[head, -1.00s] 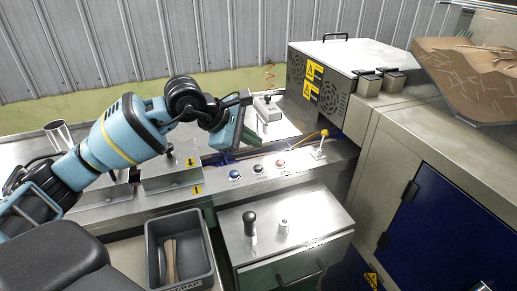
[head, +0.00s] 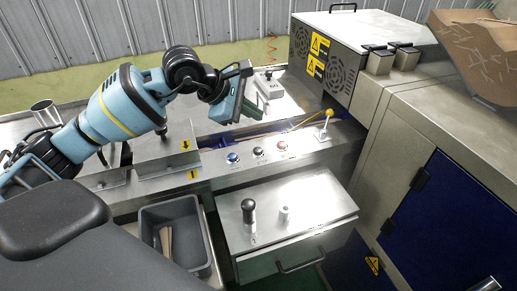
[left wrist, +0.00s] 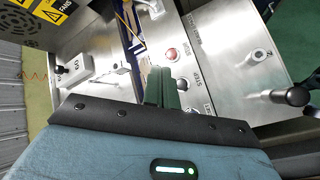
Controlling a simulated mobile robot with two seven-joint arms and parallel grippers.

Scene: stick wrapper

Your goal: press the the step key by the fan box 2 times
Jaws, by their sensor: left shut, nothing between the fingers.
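The fan box (head: 325,55) is a grey-white cabinet with round fan grilles and yellow warning labels, at the upper right of the head view. A small grey box (head: 270,92) with a black knob on top stands by its left side; it also shows in the left wrist view (left wrist: 88,70), with a small marking like 0/5. I cannot tell for sure that this is the step key. My left gripper (head: 252,112) is left of and nearer than this small box, apart from it. In the left wrist view its shut, empty fingers (left wrist: 160,88) hover over the machine. My right gripper is out of view.
Blue, black and red buttons (head: 257,153) line the front panel, with a yellow-knobbed lever (head: 328,114) to their right. A steel cabinet with a black-knobbed post (head: 248,211) stands in front. A grey bin (head: 188,210) holds wooden sticks.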

